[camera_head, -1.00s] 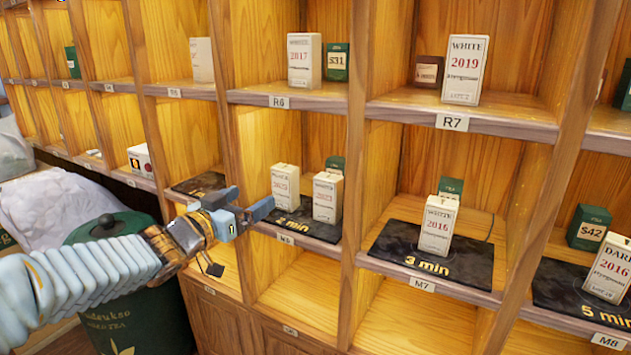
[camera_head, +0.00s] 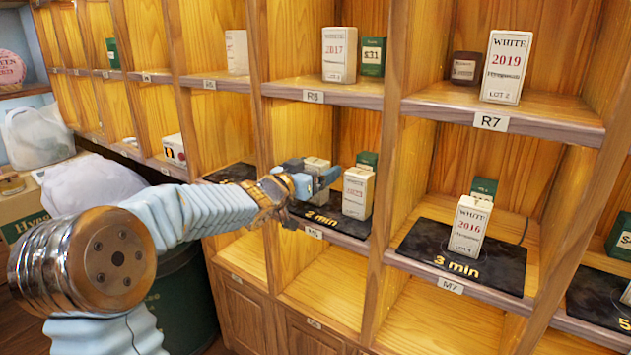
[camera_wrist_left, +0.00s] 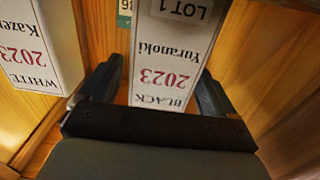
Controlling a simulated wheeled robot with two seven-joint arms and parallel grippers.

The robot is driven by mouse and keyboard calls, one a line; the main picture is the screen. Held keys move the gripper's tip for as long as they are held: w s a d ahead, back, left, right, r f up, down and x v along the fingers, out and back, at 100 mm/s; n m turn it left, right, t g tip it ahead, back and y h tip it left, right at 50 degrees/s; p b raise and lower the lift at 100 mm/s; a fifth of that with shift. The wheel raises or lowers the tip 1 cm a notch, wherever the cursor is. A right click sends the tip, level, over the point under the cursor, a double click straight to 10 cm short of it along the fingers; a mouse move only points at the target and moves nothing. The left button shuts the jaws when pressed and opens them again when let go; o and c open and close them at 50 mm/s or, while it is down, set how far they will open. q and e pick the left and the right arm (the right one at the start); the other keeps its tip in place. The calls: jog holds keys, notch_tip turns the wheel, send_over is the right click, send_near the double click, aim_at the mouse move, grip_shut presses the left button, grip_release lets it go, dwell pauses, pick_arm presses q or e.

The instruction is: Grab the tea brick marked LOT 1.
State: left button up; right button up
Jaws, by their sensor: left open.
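The tea brick marked LOT 1 (camera_wrist_left: 172,55) shows upside down in the left wrist view, its white label reading BLACK 2023 Yuranoki. In the head view this brick (camera_head: 317,163) stands on the dark 2 min mat (camera_head: 338,223), partly hidden by my gripper. My left gripper (camera_head: 318,175) is open in front of it. In the left wrist view my gripper's fingers (camera_wrist_left: 153,88) lie on either side of the label; I cannot tell whether they touch the brick. My right gripper is not in view.
A WHITE 2023 brick (camera_head: 357,193) stands close by in the same compartment, with a green box (camera_head: 367,161) behind it. Wooden dividers flank the compartment. A WHITE 2016 brick (camera_head: 468,226) stands on the 3 min mat (camera_head: 420,243). The shelf R7 holds a WHITE 2019 brick (camera_head: 506,67).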

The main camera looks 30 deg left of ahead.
pick_arm(q)
jog(key=c, duration=1)
jog(key=shift+c, duration=0.7)
jog(key=shift+r, duration=0.1)
